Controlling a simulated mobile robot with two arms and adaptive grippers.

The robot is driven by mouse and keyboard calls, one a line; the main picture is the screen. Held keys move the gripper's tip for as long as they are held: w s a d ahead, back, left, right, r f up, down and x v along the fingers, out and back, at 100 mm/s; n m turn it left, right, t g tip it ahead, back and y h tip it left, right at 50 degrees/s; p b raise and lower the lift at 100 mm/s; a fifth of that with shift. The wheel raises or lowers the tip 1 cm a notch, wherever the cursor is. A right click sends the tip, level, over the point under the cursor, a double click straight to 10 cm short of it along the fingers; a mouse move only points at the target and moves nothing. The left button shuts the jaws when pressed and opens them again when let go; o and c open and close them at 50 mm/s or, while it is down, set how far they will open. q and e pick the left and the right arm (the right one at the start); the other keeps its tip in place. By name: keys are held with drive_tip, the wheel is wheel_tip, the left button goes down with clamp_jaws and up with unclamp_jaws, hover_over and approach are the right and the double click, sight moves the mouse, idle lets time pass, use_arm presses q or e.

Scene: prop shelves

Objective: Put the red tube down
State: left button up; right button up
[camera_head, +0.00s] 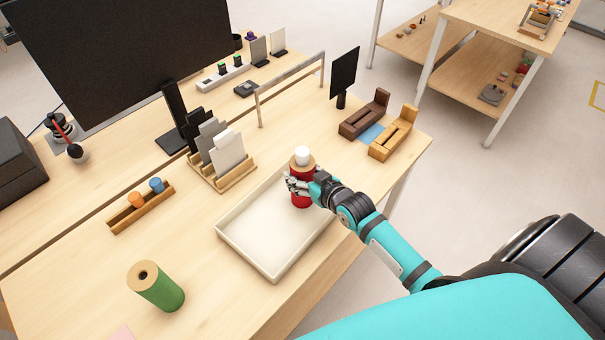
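The red tube (301,200) is upright, with a tan top rim and a white round piece at its top. My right gripper (297,182) comes in from the right with its fingers closed around the tube. The tube is over the far right part of a white shallow tray (230,236). I cannot tell whether its base touches the tray floor. The fingers hide the tube's middle. My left gripper is not in view.
A green tube (160,290) stands at the table's front left. A wooden card rack (222,171) is behind the tray, and a small wooden holder (141,207) is left of it. Two wooden blocks (393,135) (364,117) sit on the right. The tray's front part is empty.

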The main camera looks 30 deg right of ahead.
drive_tip(key=o, duration=0.5)
drive_tip(key=shift+r, duration=0.15)
drive_tip(key=b+v, duration=0.1)
drive_tip(key=v, duration=1.1)
